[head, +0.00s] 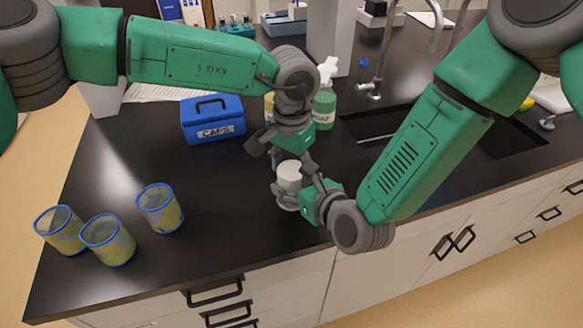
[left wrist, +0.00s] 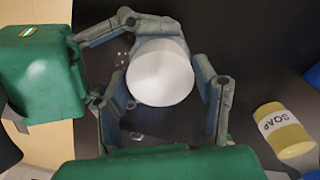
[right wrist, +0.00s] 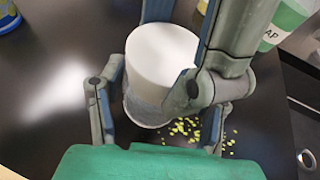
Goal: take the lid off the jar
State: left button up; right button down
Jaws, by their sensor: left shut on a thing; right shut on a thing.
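The jar stands at the front middle of the black counter, with a white round lid (head: 289,172) on top. The lid also shows in the left wrist view (left wrist: 160,72). In the right wrist view, the jar (right wrist: 147,112) shows as a greyish band under the white lid (right wrist: 160,55). My left gripper (head: 283,156) comes down from above, its fingers shut on opposite sides of the lid. My right gripper (head: 294,188) comes in from the right, shut around the jar lower down. Fingers hide much of the jar. I see no clear gap between lid and jar.
Several yellow bits (right wrist: 185,130) show beside the jar's base. Cups with blue rims (head: 108,240) stand at the left. A blue CAPS box (head: 212,120) and a green soap bottle (head: 324,108) stand behind. The sink (head: 400,125) is at the right. The counter's front edge is close.

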pick_arm(q)
jog(key=shift+n, duration=0.5)
jog(key=o, duration=1.3)
